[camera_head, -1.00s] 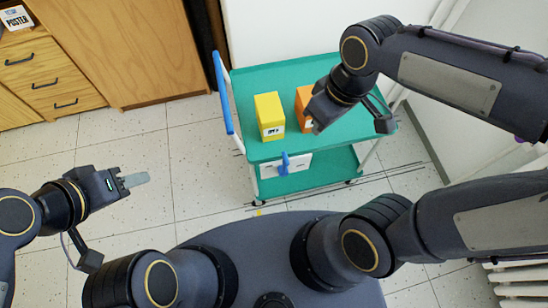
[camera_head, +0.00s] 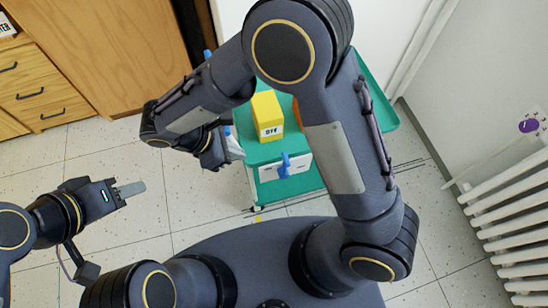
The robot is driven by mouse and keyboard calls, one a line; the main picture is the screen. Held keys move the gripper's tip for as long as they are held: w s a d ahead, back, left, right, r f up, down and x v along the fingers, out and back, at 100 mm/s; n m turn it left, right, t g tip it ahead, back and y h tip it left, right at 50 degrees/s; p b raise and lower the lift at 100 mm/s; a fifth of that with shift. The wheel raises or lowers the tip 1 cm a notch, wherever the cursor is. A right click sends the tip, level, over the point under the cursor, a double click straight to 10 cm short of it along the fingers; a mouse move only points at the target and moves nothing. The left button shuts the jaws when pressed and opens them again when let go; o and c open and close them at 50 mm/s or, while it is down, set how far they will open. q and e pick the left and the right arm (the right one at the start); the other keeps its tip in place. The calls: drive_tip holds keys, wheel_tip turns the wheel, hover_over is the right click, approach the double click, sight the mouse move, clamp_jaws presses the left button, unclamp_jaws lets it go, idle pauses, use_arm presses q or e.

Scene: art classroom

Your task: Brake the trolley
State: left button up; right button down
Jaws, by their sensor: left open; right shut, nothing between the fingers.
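The trolley (camera_head: 382,100) has teal shelves and stands beyond my base. A blue lever (camera_head: 284,166) stands upright on a white panel (camera_head: 300,163) at the trolley's near side. The trolley's blue push handle (camera_head: 207,54) is mostly hidden behind my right arm. My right gripper (camera_head: 236,148) is shut and empty at the trolley's left edge, left of the lever and apart from it; I cannot tell whether it touches the trolley. My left gripper (camera_head: 133,188) is open and empty over the floor, well left of the trolley.
A yellow box (camera_head: 267,114) stands on the trolley's top; an orange box (camera_head: 297,110) beside it is mostly hidden by my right arm. Wooden cabinets (camera_head: 120,50) stand at the back left. A white radiator (camera_head: 510,215) is at the right. Floor between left gripper and trolley is clear.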

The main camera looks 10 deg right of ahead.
drive_tip(key=d+r+x, duration=0.1)
drive_tip(key=d+x, duration=0.1)
drive_tip(key=x, duration=1.1)
drive_tip(key=shift+d+r+b, duration=0.15)
drive_tip(key=shift+r+b, duration=0.2)
drive_tip(key=shift+b, duration=0.05)
